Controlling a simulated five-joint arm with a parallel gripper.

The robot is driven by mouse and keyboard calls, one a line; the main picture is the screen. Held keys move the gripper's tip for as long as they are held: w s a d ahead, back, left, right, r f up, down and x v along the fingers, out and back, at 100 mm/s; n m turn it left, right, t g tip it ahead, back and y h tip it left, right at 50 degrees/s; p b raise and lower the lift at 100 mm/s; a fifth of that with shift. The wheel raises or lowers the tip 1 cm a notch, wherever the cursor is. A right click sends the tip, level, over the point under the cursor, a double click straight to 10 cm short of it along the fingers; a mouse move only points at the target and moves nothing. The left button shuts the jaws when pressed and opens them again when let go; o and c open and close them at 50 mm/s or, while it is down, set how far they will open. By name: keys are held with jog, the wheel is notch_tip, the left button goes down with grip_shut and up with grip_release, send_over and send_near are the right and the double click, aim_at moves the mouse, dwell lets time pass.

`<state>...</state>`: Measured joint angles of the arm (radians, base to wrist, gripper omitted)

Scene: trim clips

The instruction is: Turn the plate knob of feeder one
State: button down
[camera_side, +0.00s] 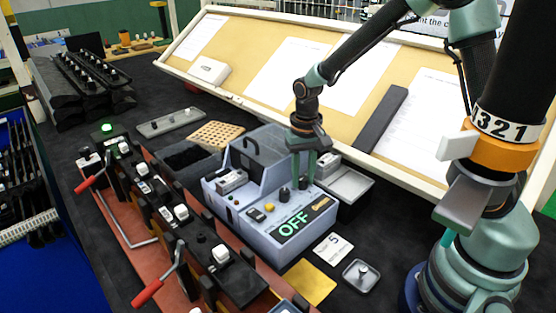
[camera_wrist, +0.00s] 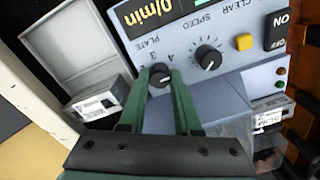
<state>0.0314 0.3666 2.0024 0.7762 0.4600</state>
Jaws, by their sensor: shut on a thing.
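The feeder (camera_side: 240,222) is a pale blue-grey box with a sloped panel, near the middle of the side view. In the wrist view, the black plate knob (camera_wrist: 160,79) sits beside the word PLATE and the figures 3 and 4. My gripper (camera_wrist: 160,84) points at the panel with its green fingers shut on the plate knob, one on each side. In the side view my gripper (camera_side: 303,184) comes down on the panel from above, and its fingers mostly hide that knob.
The speed knob (camera_wrist: 208,57) is close beside the fingers, with a yellow button (camera_wrist: 243,42) and an ON/OFF switch (camera_wrist: 276,31) beyond. A grey open box (camera_side: 347,185) stands close behind the feeder. A card marked 5 (camera_side: 332,248) and a yellow sheet (camera_side: 305,283) lie in front.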

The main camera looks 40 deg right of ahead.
aim_at(302, 178)
jog(key=m, duration=0.5)
jog(key=shift+m, duration=0.3)
dwell(0.4)
jog(key=c, duration=0.9)
grip_release()
notch_tip(302, 178, up, 12)
jog(key=shift+r, duration=0.1)
